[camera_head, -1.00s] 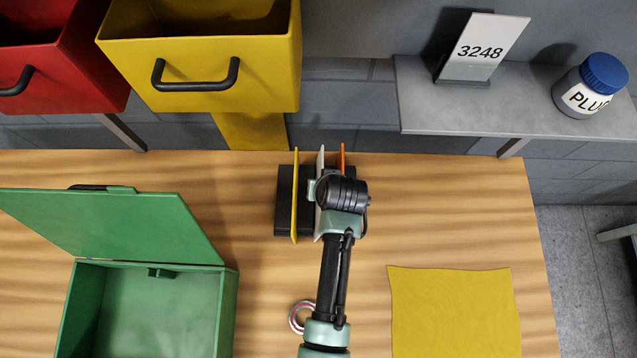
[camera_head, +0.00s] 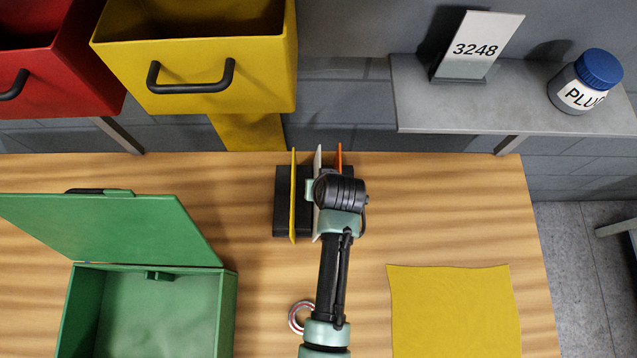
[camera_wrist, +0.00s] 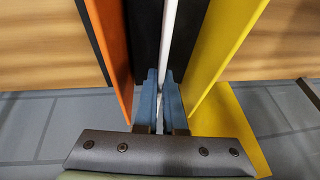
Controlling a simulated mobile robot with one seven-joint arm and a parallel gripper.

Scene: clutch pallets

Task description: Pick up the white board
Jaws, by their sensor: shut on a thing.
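The white board (camera_head: 318,160) stands on edge in a black rack (camera_head: 283,200) on the wooden table, between a yellow board (camera_head: 293,196) and an orange board (camera_head: 339,160). In the wrist view the white board (camera_wrist: 168,38) runs down between the blue fingers of my gripper (camera_wrist: 160,105). The fingers are shut on it. The orange board (camera_wrist: 112,55) is on the left there and the yellow board (camera_wrist: 222,50) on the right, both close to the fingers. In the head view my arm hides most of the rack's right side and part of the white board.
An open green box (camera_head: 228,310) stands at the left. A yellow cloth (camera_head: 450,310) lies at the right, and a small ring-shaped item (camera_head: 298,316) lies beside my arm. A grey shelf (camera_head: 440,110) holds a 3248 sign (camera_head: 472,50) and a jar (camera_head: 585,82). A yellow bin (camera_head: 270,75) hangs behind.

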